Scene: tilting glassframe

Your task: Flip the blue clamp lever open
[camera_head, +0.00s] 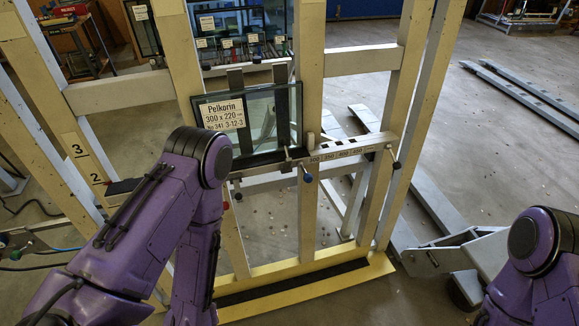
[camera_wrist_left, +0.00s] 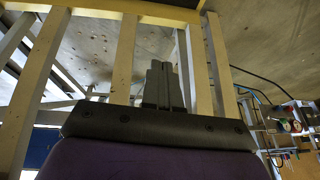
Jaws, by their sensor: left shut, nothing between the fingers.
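A small blue-tipped lever (camera_head: 307,177), which looks like the blue clamp lever, hangs below the grey scaled rail (camera_head: 350,150) in the head view. Its stem runs up to the rail, right of the glass pane (camera_head: 265,120). My left arm comes in from the left in front of the frame, and its gripper is hidden behind the arm there. In the left wrist view my left gripper (camera_wrist_left: 160,66) has its fingers together with nothing held. I see no blue lever in that view. My right gripper is out of view; only part of that arm shows at the right edge.
Cream uprights (camera_head: 310,215) of the glass frame stand on both sides of the pane. A white label (camera_head: 222,114) is on the glass. Grey metal legs (camera_head: 435,258) lie on the floor at right.

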